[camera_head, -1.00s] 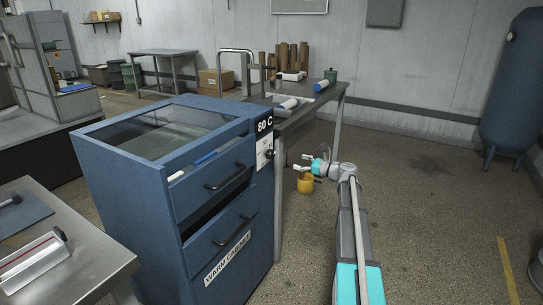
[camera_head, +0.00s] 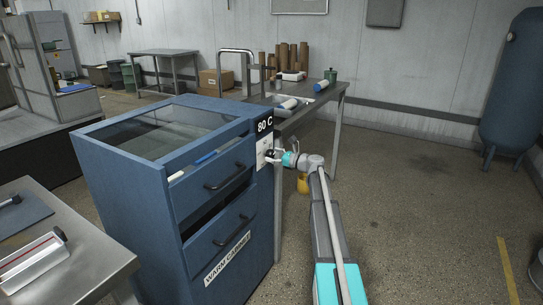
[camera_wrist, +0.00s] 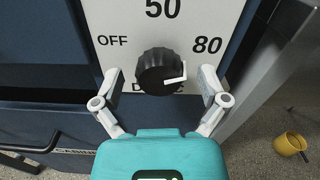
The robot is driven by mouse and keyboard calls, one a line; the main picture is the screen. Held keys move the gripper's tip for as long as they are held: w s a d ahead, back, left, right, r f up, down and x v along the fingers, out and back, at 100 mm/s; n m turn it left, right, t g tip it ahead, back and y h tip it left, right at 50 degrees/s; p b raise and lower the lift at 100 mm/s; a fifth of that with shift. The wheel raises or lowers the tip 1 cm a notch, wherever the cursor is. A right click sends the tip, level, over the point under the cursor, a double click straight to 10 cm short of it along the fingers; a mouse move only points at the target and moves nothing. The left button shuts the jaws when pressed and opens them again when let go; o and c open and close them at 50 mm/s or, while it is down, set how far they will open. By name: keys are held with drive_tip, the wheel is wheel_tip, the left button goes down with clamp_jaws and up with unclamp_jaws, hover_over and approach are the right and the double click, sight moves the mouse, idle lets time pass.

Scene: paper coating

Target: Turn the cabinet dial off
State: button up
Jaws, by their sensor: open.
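The warm cabinet (camera_head: 115,215) is a blue cabinet in the head view, with an "80 C" sign and a white dial panel on its right side. In the wrist view, the black dial (camera_wrist: 158,70) sits on the white panel (camera_wrist: 185,20) marked OFF, 50 and 80. Its white pointer points right, slightly upward, on the 80 side. My gripper (camera_wrist: 160,88) is open, with one finger left and one right of the dial. I cannot tell whether the fingers touch it. In the head view my gripper (camera_head: 277,156) is at the panel and covers most of the dial.
A yellow pot (camera_head: 303,184) is low behind my arm, and shows at right in the wrist view (camera_wrist: 289,144). A metal table (camera_head: 318,100) with rolls stands behind the cabinet. A steel table (camera_head: 95,262) is at front left. The floor to the right is clear.

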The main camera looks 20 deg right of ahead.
drive_tip(key=shift+w+a, duration=0.2)
drive_tip(key=c, duration=1.1)
drive_tip(key=shift+c, duration=0.2)
